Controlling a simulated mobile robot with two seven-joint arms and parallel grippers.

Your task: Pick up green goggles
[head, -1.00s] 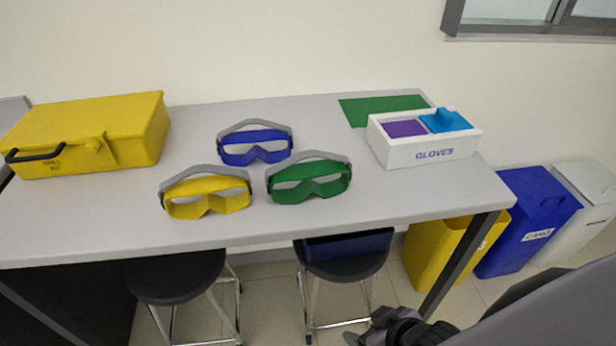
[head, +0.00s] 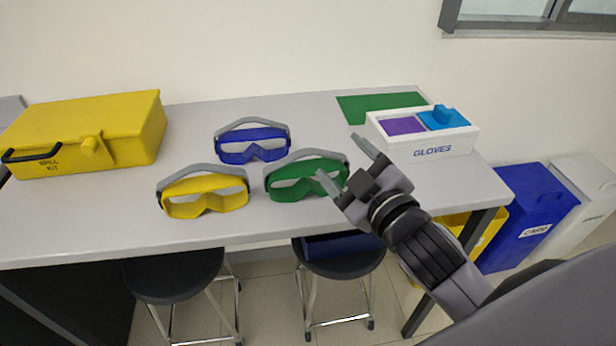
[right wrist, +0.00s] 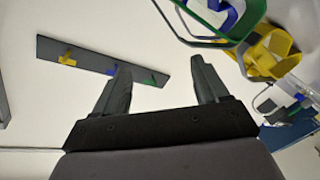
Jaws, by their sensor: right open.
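The green goggles (head: 284,194) lie on the grey table with a grey strap behind, right of the yellow goggles (head: 206,204) and in front of the blue goggles (head: 254,152). My right gripper (head: 343,161) is open and empty, its fingers pointing left at the right end of the green goggles. One fingertip overlaps their edge in the head view; I cannot tell whether it touches. In the right wrist view, the green goggles (right wrist: 246,23) show at the top right, outside the open fingers, near the yellow goggles (right wrist: 270,52). My left gripper is not in view.
A white glove box (head: 432,148) and a green mat (head: 375,106) are at the table's right. A yellow spill kit (head: 90,130) stands at the left. Stools and bins are below. A grey rail with coloured pegs (right wrist: 95,65) shows in the right wrist view.

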